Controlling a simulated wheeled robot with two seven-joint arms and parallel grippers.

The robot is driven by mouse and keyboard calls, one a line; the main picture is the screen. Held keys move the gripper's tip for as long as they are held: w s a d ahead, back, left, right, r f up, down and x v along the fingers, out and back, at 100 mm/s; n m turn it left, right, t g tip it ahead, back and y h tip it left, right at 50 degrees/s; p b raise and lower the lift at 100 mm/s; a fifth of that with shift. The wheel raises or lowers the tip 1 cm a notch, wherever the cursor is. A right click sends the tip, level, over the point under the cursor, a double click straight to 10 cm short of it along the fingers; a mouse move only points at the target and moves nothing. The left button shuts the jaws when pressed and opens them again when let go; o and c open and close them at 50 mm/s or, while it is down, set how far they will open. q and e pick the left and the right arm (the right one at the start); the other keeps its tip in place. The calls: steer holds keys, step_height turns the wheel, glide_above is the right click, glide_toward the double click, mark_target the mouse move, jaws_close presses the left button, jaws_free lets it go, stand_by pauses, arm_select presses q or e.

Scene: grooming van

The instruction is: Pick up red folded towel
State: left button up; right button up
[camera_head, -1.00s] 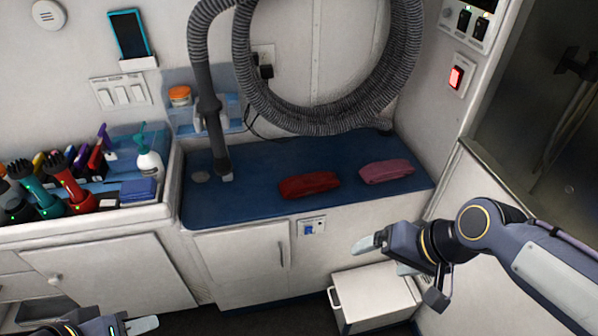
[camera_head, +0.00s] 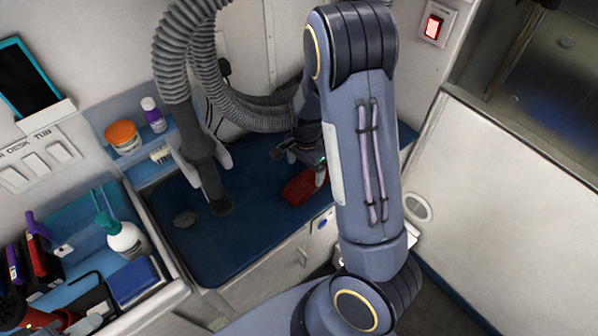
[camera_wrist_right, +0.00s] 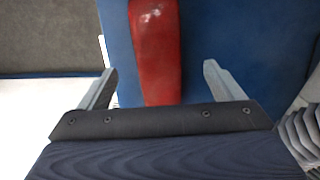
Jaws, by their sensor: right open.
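The red folded towel (camera_head: 300,188) lies on the blue counter top (camera_head: 245,232), partly hidden by my right arm. In the right wrist view the towel (camera_wrist_right: 157,50) runs lengthwise away from the gripper, its near end between the two fingers. My right gripper (camera_head: 308,163) is at the towel in the head view. In the right wrist view the gripper (camera_wrist_right: 160,75) is open, with a gap on each side of the towel, wider on the right. A small part of what looks like my left gripper (camera_head: 82,324) shows at the bottom left; its jaws are not clear.
A grey ribbed hose (camera_head: 185,70) with a nozzle hangs over the counter, left of the towel. A tray with a spray bottle (camera_head: 125,238) and grooming tools is at left. An orange-lidded jar (camera_head: 122,135) sits on a wall shelf. The pink towel is hidden from view.

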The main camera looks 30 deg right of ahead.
mark_target(305, 181)
steer(key=f, duration=0.7)
steer(key=shift+s+a+f+p, duration=0.1)
steer(key=shift+s+p, duration=0.1)
steer(key=shift+p, duration=0.15)
steer(key=shift+c, duration=0.2)
steer(key=c, duration=1)
steer(key=shift+c, duration=0.2)
